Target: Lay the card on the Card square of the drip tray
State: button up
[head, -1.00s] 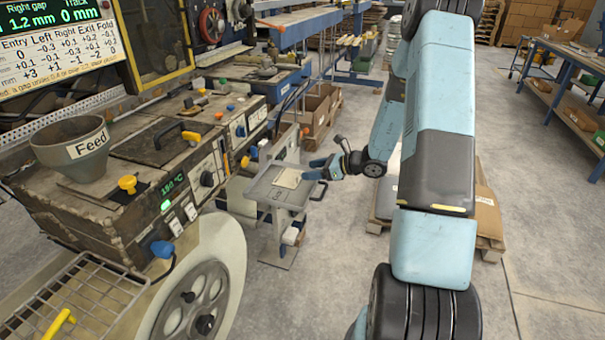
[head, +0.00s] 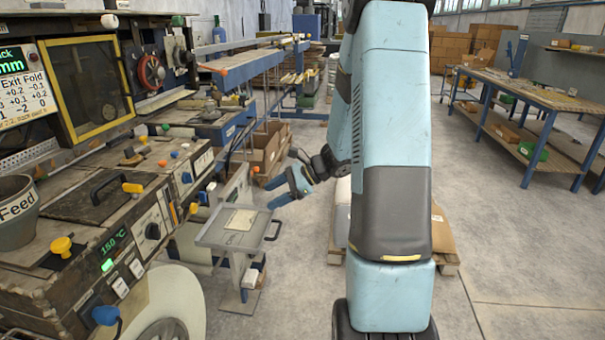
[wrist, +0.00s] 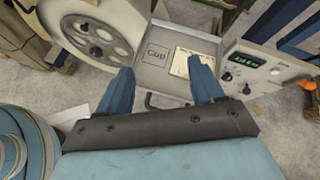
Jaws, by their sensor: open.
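The drip tray (head: 212,237) is a grey shallow tray on a stand beside the machine; it also shows in the wrist view (wrist: 155,86). A cream card (head: 241,219) lies flat on it. In the wrist view the card (wrist: 181,62) is right of a marked square reading "Cup" (wrist: 157,53), with dark marks on it, partly hidden by my right finger. Any "Card" lettering is not visible. My gripper (head: 284,192) is open and empty, above and to the right of the tray, apart from the card. Its two blue fingers (wrist: 161,68) show in the wrist view, pointing toward the tray.
The laminating machine with its Feed hopper (head: 17,212) and knobs stands along the left. A tray handle (head: 273,231) sticks out on the right. A pallet with a cardboard box (head: 443,232) stands behind my arm. A blue workbench (head: 530,95) is at the right. Floor on the right is clear.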

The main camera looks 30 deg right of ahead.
jog(key=s+a+r+n+h, duration=0.2)
jog(key=s+r+n+h, duration=0.3)
jog(key=s+r+n, duration=0.4)
jog(key=s+a+r+n+h, duration=0.2)
jog(key=s+r+n+h, duration=0.3)
jog(key=s+r+n, duration=0.5)
jog(key=s+r, duration=0.2)
jog(key=s, duration=0.5)
jog(key=shift+s+t+h, duration=0.2)
jog(key=shift+t+h, duration=0.2)
jog(key=shift+c, duration=0.4)
